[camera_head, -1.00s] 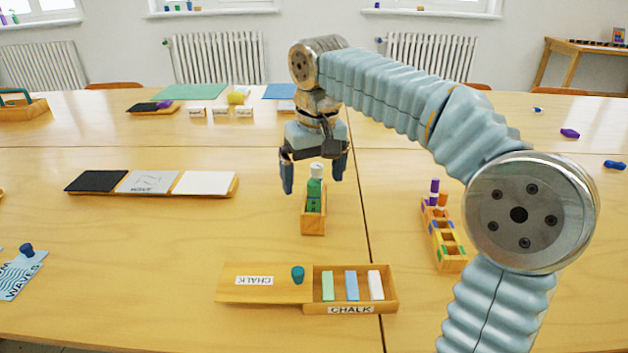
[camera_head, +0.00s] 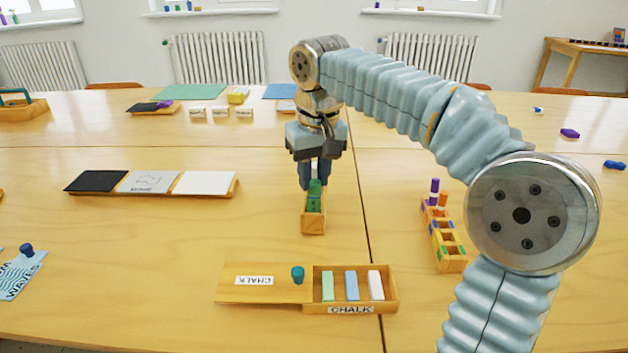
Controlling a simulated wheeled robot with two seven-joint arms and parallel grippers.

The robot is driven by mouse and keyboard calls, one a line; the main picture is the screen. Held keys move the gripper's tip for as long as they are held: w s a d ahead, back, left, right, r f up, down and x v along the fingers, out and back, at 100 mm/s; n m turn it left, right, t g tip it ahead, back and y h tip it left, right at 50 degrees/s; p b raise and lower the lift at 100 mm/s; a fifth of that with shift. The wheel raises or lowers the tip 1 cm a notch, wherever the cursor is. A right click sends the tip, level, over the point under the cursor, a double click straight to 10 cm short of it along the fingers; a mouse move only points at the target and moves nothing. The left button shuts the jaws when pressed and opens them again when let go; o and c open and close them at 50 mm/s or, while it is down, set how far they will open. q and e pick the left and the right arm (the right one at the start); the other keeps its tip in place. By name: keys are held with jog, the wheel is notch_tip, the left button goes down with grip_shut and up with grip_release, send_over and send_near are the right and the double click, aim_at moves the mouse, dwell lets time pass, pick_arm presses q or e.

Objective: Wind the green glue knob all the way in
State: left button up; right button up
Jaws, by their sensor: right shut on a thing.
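The green glue stick (camera_head: 314,197) stands upright in a small wooden holder (camera_head: 313,225) near the middle of the table. My right gripper (camera_head: 315,179) points straight down over it and is shut on the top of the glue stick. The fingers hide the knob at the top, so how far it is wound in cannot be seen. My left gripper is not in view.
In front is a chalk box (camera_head: 390,300) with a sliding lid (camera_head: 235,285). A wooden rack (camera_head: 447,250) with colored pieces stands to the right. A tray with three squares (camera_head: 206,184) lies to the left. Bare table surrounds the glue holder.

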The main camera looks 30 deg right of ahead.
dwell(0.5)
jog(key=n, duration=0.5)
jog(key=shift+y, duration=0.3)
jog(key=n, duration=0.6)
jog(key=shift+n+g+y, duration=0.3)
jog(key=shift+y, duration=0.1)
jog(key=o, duration=1.5)
